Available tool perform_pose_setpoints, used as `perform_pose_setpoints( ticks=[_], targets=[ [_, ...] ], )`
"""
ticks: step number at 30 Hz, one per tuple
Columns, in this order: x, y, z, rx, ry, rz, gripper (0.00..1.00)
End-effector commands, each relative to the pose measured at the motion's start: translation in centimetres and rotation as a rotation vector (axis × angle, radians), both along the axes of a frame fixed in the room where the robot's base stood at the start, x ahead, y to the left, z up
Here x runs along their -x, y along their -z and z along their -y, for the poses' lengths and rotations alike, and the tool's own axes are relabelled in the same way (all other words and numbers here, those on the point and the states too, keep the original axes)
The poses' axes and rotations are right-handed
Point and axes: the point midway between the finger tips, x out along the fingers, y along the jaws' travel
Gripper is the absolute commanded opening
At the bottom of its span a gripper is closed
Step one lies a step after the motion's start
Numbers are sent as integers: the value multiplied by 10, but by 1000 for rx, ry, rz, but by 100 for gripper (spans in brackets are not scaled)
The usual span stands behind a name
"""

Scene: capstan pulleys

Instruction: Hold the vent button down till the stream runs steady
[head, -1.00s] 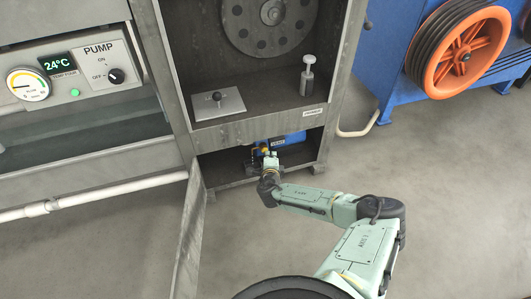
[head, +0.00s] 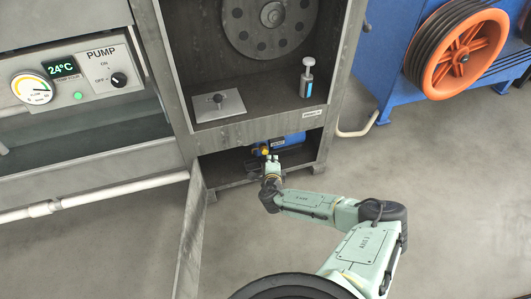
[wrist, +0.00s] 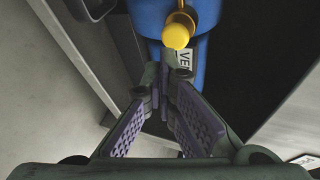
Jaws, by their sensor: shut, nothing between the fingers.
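The vent button is a round yellow knob (wrist: 175,36) on a blue canister (wrist: 205,18) with a partly hidden "VE…" label. In the head view the yellow button (head: 265,151) sits at the left end of the blue canister (head: 288,141), in the cabinet's low compartment. My gripper (head: 271,160) reaches into that opening. In the wrist view its fingertips (wrist: 165,80) are together and empty, just below the button in the picture, with a gap showing between. The small sight glass (head: 307,87) on the shelf above holds bright blue liquid. Whether its stream is steady I cannot tell.
The cabinet door (head: 190,235) hangs open on the left of my arm. A metal plate with a knob (head: 219,105) is on the upper shelf. The pump panel (head: 93,72) has a gauge (head: 33,88) and a lit green lamp. Open floor lies to the right.

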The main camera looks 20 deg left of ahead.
Motion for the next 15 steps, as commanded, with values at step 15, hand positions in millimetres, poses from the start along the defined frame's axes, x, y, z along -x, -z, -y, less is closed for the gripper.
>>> perform_pose_setpoints(
  ticks=[15],
  targets=[
    [35, -3, 24, 2, 1, -1, 0]
  ],
)
